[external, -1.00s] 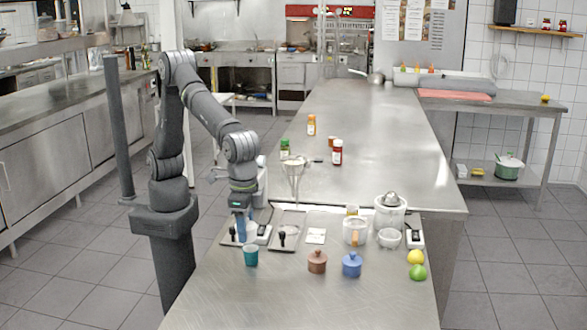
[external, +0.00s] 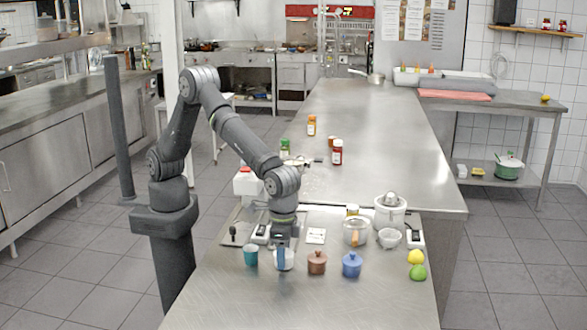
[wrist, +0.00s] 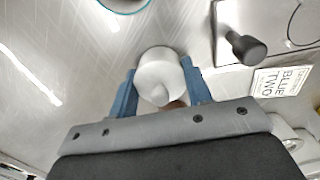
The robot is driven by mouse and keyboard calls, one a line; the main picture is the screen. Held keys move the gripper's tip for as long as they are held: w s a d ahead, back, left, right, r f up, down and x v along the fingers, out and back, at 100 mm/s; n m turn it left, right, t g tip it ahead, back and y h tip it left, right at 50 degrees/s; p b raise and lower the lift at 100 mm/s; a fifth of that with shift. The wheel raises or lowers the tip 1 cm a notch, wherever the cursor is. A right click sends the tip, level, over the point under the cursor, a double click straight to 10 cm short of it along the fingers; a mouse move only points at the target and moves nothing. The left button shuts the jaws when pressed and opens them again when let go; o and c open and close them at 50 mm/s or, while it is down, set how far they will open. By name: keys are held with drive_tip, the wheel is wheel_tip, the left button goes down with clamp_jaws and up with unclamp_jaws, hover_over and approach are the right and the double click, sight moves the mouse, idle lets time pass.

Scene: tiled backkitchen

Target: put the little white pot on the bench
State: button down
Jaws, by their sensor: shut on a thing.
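The little white pot (wrist: 160,72) is between the two blue fingers of my gripper (wrist: 160,92) in the wrist view, and its pale knob points towards the camera. In the external view my gripper (external: 283,259) points down at the near bench (external: 300,303), shut on the white pot (external: 289,264). The pot looks upright and at or just above the bench top; contact is hard to tell. A finger hides part of it. It is in line with a teal cup (external: 251,256) on its left and a brown pot (external: 317,262) on its right.
A blue pot (external: 352,264) stands right of the brown one. A lemon (external: 415,257) and lime (external: 418,272) lie at right. The bench front is clear.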

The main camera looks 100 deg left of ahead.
drive_tip(key=shift+f, duration=0.1)
drive_tip(key=c, duration=0.7)
unclamp_jaws()
wheel_tip(320, 180, up, 12)
drive_tip(key=shift+r, duration=0.2)
drive_tip(key=shift+f, duration=0.15)
